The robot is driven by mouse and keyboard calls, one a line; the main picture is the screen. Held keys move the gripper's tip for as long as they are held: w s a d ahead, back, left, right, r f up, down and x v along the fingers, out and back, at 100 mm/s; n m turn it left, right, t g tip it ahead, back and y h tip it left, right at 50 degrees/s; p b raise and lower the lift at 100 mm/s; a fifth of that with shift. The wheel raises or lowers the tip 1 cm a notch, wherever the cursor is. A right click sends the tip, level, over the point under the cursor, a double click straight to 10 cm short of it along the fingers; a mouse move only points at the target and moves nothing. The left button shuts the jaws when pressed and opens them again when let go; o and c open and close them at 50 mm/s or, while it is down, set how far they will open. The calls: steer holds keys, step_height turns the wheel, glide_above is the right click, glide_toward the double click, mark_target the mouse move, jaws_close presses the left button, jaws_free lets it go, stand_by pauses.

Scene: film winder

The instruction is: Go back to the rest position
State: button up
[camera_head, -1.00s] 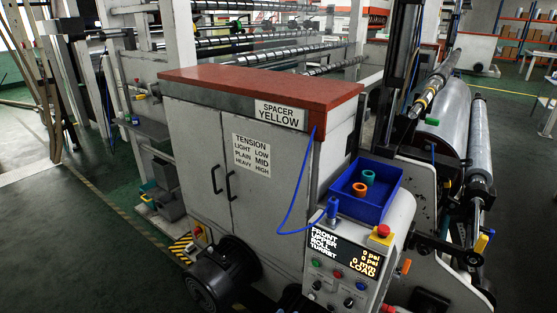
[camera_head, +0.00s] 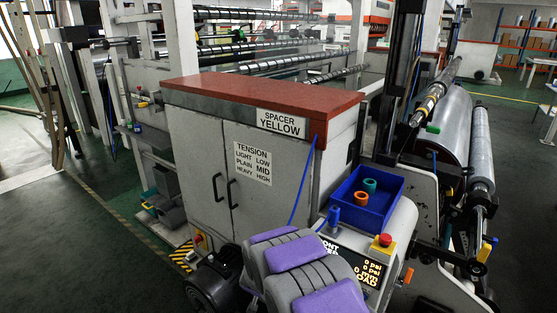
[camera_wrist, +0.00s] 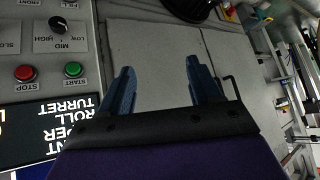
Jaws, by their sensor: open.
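My gripper (camera_wrist: 160,66) is open in the wrist view, its two blue fingers apart with nothing between them. Beyond them are the grey cabinet doors, and the control panel (camera_wrist: 50,45) with red and green buttons is at the left. In the head view, grey and purple parts of my arm (camera_head: 300,265) fill the bottom centre and hide part of the control panel display (camera_head: 375,270). The fingers cannot be made out there.
The grey cabinet (camera_head: 200,160) with a red top (camera_head: 265,95) stands in the middle. A blue tray (camera_head: 365,200) holds an orange and a teal ring. A blue hose (camera_head: 299,190) hangs by the cabinet. Rollers (camera_head: 480,150) are at the right. Open floor (camera_head: 90,250) lies at the left.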

steer(key=s+d+r+n+g+y, duration=0.1)
steer(key=s+d+r+g, duration=0.15)
steer(key=s+r, duration=0.5)
steer(key=s+d+r+g, duration=0.2)
steer(key=s+d+r, duration=0.2)
steer(key=s, duration=0.6)
steer(key=s+d+r+n+g+y, duration=0.1)
steer(key=s+d+r+g, duration=0.1)
steer(key=s+d+r, duration=0.35)
steer(key=s+d+r+g+h, duration=0.1)
steer(key=s+d, duration=0.2)
steer(key=s, duration=0.9)
steer(key=s+d+r+g+h, duration=0.1)
steer(key=s+d, duration=0.3)
steer(key=s, duration=0.7)
steer(key=shift+s+d+r+m+g+h, duration=0.15)
steer(key=shift+s+r+m+g+h, duration=0.2)
steer(key=shift+r+g, duration=0.45)
